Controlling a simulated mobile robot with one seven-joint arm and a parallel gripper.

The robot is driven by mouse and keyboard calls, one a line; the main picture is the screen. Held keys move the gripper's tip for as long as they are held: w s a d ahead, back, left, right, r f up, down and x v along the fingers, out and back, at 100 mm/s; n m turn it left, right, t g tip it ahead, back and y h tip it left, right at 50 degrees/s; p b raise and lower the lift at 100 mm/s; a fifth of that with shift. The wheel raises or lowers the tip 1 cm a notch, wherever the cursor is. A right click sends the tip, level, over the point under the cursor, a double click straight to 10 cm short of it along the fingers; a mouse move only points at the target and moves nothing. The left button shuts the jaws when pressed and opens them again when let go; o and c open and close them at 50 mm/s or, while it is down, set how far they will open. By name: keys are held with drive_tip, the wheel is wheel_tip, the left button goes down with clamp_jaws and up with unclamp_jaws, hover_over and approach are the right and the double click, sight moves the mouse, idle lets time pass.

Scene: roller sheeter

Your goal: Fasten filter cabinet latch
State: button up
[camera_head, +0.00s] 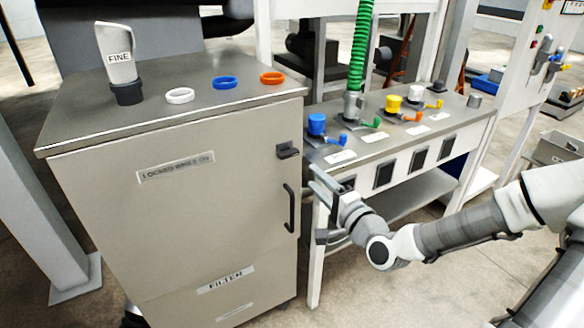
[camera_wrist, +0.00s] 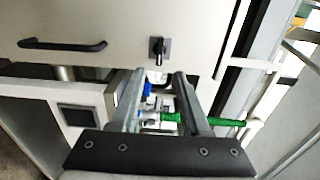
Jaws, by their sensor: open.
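The filter cabinet (camera_head: 180,215) is a grey box at the left of the head view, its door looking closed. Its latch (camera_head: 287,150) is a small dark piece at the door's upper right edge, its lever pointing sideways to the right. In the wrist view the latch (camera_wrist: 158,50) is a black square plate with a short lever pointing down the picture. My gripper (camera_head: 316,180) is open and empty, just right of and below the latch, apart from it. In the wrist view the two fingers (camera_wrist: 158,76) point toward the latch, with a gap between them.
A black door handle (camera_head: 290,208) is below the latch. A bench (camera_head: 450,117) with coloured valves and a green hose (camera_head: 360,45) stands close on the right. White, blue and orange rings and a "FINE" filter sleeve (camera_head: 120,65) are on the cabinet top.

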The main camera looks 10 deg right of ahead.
sight(291, 156)
drive_tip(key=b+x, duration=0.2)
drive_tip(key=x, duration=0.9)
drive_tip(key=shift+w, duration=0.25)
clamp_jaws()
